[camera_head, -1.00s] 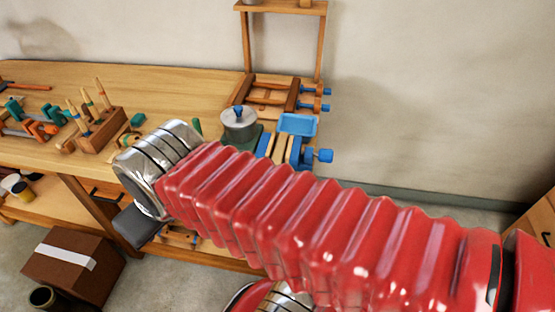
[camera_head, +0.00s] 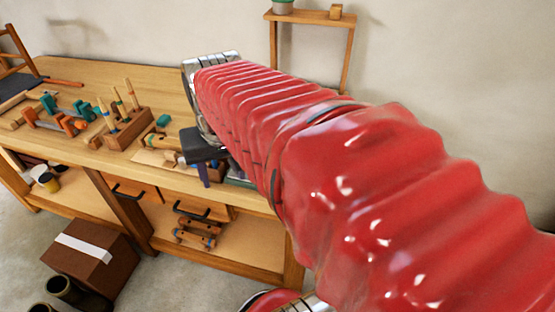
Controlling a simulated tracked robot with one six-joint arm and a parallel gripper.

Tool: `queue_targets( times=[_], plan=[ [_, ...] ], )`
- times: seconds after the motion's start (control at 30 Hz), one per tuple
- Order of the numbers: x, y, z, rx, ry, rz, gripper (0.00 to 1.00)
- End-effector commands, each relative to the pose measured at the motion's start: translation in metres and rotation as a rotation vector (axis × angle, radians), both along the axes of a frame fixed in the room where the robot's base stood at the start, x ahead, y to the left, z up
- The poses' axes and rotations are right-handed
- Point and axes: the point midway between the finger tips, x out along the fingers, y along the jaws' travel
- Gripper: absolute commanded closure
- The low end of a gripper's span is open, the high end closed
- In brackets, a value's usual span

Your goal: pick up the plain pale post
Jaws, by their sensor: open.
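Several thin upright posts stand in a brown wooden block (camera_head: 127,128) on the left half of the workbench. The rightmost post (camera_head: 132,92) looks pale and plain; the other two carry coloured bands near the middle. My gripper (camera_head: 207,172) is dark grey, open, and points down over the bench's front part, to the right of the block and apart from it. Nothing shows between its fingers, though my red arm hides part of it.
Orange and teal clamps (camera_head: 60,118) lie left of the block. Small wooden pieces (camera_head: 160,140) lie between block and gripper. A brown box (camera_head: 92,255) stands on the floor. My arm hides the bench's right end.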

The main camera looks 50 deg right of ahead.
Motion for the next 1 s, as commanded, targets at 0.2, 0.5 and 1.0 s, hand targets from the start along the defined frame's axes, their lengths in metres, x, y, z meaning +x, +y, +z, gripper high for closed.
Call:
queue_targets(
  times=[0.2, 0.5, 1.0],
  plan=[
    [-0.007, -0.067, -0.006, 0.057, 0.082, -0.235, 0.50],
    [-0.037, -0.152, -0.020, 0.145, 0.174, -0.532, 0.50],
    [-0.052, -0.179, -0.025, 0.179, 0.204, -0.631, 0.50]
  ],
)
